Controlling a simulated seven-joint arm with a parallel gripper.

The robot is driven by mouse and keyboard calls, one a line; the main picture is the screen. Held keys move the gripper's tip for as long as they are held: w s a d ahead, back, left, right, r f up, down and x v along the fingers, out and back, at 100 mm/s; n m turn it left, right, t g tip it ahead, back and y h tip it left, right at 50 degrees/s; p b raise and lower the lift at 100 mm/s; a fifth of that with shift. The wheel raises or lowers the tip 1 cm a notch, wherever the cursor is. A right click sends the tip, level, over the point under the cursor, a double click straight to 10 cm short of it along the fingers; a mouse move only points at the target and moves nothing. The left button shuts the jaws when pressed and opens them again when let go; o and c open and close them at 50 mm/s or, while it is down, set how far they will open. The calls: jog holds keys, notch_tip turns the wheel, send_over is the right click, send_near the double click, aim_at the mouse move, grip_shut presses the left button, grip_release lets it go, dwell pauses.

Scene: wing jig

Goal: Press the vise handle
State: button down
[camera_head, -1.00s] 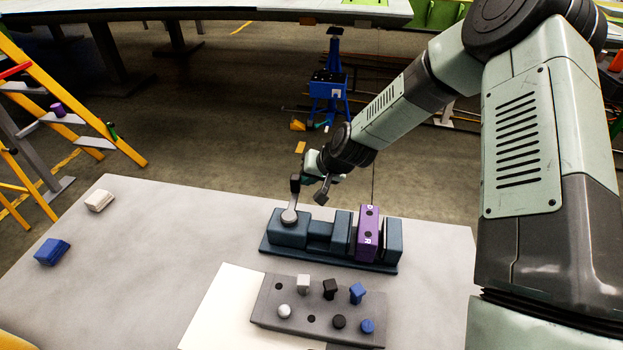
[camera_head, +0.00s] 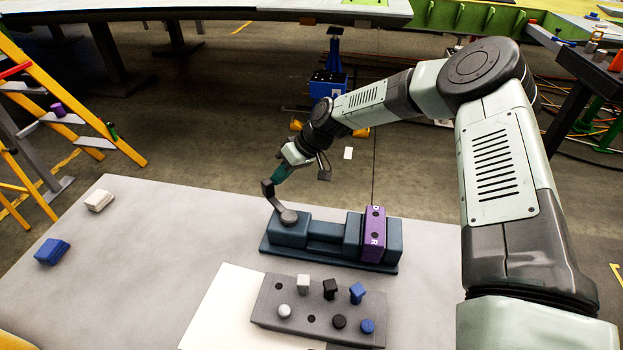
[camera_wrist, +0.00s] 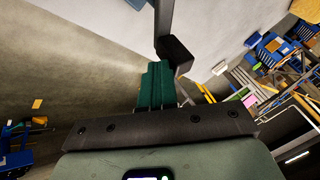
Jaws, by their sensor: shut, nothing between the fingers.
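The blue-grey vise (camera_head: 325,232) lies on the table. The vise handle (camera_head: 272,199) is a grey lever on a round pivot at the vise's left end, tilted up and to the left. My gripper (camera_head: 277,177) is shut and empty, with its green fingertips at the handle's upper end. In the wrist view the green fingers (camera_wrist: 157,84) are together beside the handle's dark knob (camera_wrist: 174,54). I cannot tell whether they touch it.
A grey block (camera_head: 262,318) with white, black and blue pegs stands in front of the vise on a pale sheet (camera_head: 215,310). A white block (camera_head: 99,200) and a blue block (camera_head: 52,251) lie at the left. The table between them and the vise is clear.

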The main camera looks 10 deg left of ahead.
jog(key=a+n, duration=0.1)
jog(key=s+a+n+g, duration=0.1)
jog(key=shift+s+n+g+h, duration=0.15)
jog(key=shift+n+g+h, duration=0.15)
jog(key=shift+n, duration=0.1)
jog(key=shift+s+a+n+g+h, duration=0.3)
jog(key=shift+s+a+n+g, duration=0.3)
jog(key=shift+n, duration=0.4)
jog(key=shift+s+a, duration=0.3)
jog(key=shift+s, duration=0.15)
jog(key=shift+s+a, duration=0.1)
send_near(262, 183)
jog(key=w, duration=0.4)
jog(key=shift+d+r, duration=0.25)
jog(key=shift+r, duration=0.1)
